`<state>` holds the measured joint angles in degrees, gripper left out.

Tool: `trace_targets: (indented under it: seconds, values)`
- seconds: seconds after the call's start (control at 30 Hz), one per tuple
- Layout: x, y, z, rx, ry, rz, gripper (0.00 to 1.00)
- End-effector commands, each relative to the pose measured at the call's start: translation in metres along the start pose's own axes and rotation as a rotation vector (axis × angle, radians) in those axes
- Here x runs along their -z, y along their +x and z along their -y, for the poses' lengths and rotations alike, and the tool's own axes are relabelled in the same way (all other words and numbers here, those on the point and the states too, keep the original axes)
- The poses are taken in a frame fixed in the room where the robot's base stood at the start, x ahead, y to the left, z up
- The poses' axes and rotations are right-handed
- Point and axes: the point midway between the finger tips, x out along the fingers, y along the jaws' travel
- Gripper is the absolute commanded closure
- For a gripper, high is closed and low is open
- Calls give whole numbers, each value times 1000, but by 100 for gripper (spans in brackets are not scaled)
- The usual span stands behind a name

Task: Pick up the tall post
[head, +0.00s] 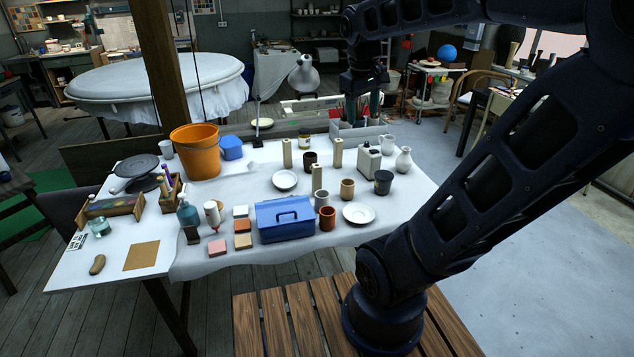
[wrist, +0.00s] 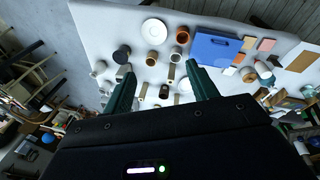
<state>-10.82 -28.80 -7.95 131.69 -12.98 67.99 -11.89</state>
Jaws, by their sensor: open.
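Several beige upright posts stand on the white table: one at the back left (head: 287,153), one at the back right (head: 338,154) and one nearer the front (head: 317,178). They look alike, and I cannot tell which is the tallest. My gripper (head: 362,108) is raised over the back right of the table, with its green fingers pointing down. In the wrist view the fingers (wrist: 160,72) are spread apart and hold nothing. A post (wrist: 171,73) shows small and far below between them. Nothing touches the fingers.
Cups crowd round the posts: a dark cup (head: 310,161), a tan cup (head: 347,189) and a brown cup (head: 327,218). A blue toolbox (head: 285,220) stands in front. White jugs, a canister (head: 369,162) and a black cup (head: 383,183) stand to the right.

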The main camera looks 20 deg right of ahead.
Motion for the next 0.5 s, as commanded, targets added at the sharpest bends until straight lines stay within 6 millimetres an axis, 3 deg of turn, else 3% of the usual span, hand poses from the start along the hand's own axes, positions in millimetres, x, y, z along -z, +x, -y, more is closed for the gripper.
trace_targets:
  seconds: [0.5]
  values:
    - [95,38,-52,-162,-448,364,42]
